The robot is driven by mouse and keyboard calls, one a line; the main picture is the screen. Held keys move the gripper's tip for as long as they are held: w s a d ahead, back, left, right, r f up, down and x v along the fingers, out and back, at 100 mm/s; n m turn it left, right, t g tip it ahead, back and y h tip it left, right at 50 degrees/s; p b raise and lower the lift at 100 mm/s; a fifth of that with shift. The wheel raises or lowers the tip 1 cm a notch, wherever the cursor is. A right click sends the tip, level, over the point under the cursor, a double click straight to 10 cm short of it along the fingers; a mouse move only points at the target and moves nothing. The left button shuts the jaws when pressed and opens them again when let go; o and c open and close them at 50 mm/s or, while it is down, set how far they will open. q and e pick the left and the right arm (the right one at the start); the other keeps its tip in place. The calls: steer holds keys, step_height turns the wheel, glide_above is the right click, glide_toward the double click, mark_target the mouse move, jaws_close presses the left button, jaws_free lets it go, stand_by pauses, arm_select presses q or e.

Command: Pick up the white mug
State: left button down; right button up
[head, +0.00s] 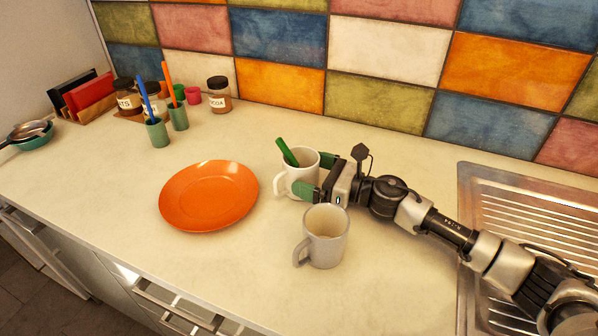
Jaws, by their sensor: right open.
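The white mug (296,178) stands upright on the counter, right of the orange plate, with its handle towards the left. A green stick-like thing (287,152) leans out of its mouth. My right gripper (311,174) reaches in from the right. Its green-padded fingers are open on either side of the mug, one in front and one behind. Whether they touch it I cannot tell. The far finger is partly hidden behind the mug. My left gripper is not in view.
A greyish mug (328,246) stands close in front of my right gripper. The orange plate (208,196) lies to the left. Jars, including a cocoa jar (219,96), and green cups (157,133) stand at the back left. A metal sink drainer (480,190) is at right.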

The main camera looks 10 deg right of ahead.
steer(key=shift+w+a, duration=0.4)
steer(key=shift+a, duration=0.2)
steer(key=shift+d+f, duration=0.1)
steer(key=c, duration=0.9)
steer(key=shift+c, duration=0.8)
